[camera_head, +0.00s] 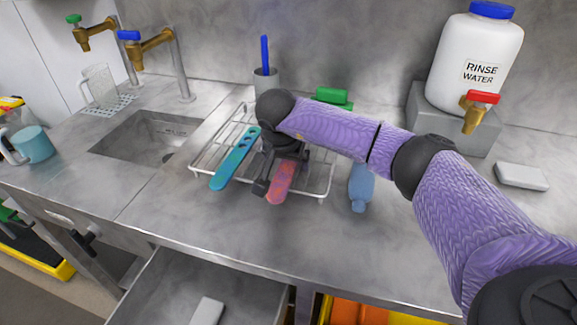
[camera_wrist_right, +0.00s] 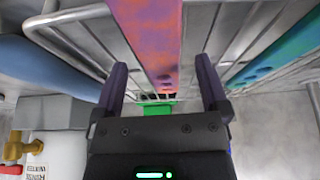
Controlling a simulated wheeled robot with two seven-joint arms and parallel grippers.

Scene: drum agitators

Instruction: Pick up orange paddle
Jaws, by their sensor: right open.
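The orange paddle (camera_head: 281,184), mottled with pink and purple, lies on the white wire rack (camera_head: 207,146), its near end toward the front of the counter. In the right wrist view the paddle (camera_wrist_right: 147,35) runs between the fingers. My right gripper (camera_head: 277,168) is over the paddle, with its fingers apart on either side of it. In the wrist view my right gripper (camera_wrist_right: 161,64) is open; I cannot tell whether a finger touches the paddle. The arm and gripper hide the paddle's far part in the head view. My left gripper is not in view.
A teal paddle (camera_head: 236,158) with holes lies on the rack just left. A green block (camera_head: 331,96) and a cup with a blue stick (camera_head: 265,70) stand behind. A drawer (camera_head: 172,285) is open below the counter.

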